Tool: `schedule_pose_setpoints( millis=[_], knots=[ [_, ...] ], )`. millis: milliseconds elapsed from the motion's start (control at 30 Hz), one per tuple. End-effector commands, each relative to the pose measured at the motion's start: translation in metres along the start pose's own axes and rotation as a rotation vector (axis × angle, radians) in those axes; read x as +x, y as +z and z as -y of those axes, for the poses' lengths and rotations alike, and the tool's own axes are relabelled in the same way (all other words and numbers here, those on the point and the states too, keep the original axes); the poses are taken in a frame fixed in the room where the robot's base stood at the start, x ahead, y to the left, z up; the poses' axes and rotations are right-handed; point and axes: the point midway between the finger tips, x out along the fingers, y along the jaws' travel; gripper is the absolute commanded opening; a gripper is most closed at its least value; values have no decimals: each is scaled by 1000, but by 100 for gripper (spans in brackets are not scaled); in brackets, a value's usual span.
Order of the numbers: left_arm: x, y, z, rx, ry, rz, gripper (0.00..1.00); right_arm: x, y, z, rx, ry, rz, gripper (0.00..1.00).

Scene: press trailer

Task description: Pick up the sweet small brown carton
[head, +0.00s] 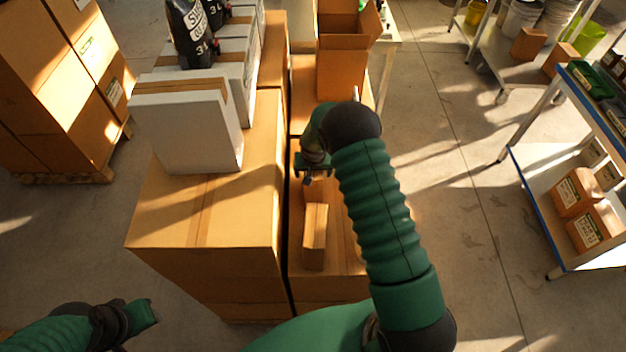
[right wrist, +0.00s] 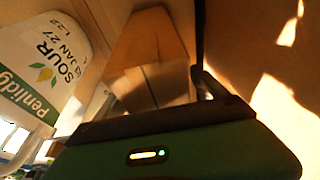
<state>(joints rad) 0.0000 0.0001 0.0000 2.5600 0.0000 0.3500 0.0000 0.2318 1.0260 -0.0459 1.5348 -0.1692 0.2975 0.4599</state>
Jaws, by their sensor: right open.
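A small brown carton (head: 315,237) stands on the large brown boxes (head: 345,255) in the middle of the head view; no label on it is readable. My right gripper (head: 314,179) is open just beyond it, pointing down beside another small brown piece partly hidden under it. In the right wrist view a brown carton (right wrist: 148,45) shows beyond and between the open fingers (right wrist: 155,92), apparently not gripped. A white package (right wrist: 42,62) marked "SOUR" is at the left there. My left gripper (head: 142,314) is at the lower left, far from the cartons, its jaws unclear.
White cartons (head: 185,130) and a black bag (head: 190,35) stand on the big box at left. An open brown box (head: 345,65) is behind my right gripper. A shelf (head: 535,165) with labelled cartons stands at right. Floor (head: 450,150) between is clear.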

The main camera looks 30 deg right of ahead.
Motion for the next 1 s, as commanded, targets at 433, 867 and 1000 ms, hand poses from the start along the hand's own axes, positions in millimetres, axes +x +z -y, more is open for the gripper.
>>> schedule_pose_setpoints(
  millis=[433, 867, 1000],
  knots=[
    [1, 0, 0, 0, 0, 0, 36, 1, 0, 0, 0, 0, 0, 62],
    [1, 0, 0, 0, 0, 0, 36, 0, 0, 0, 0, 0, 0, 6],
    [1, 0, 0, 0, 0, 0, 36, 0, 0, 0, 0, 0, 0, 0]
  ],
)
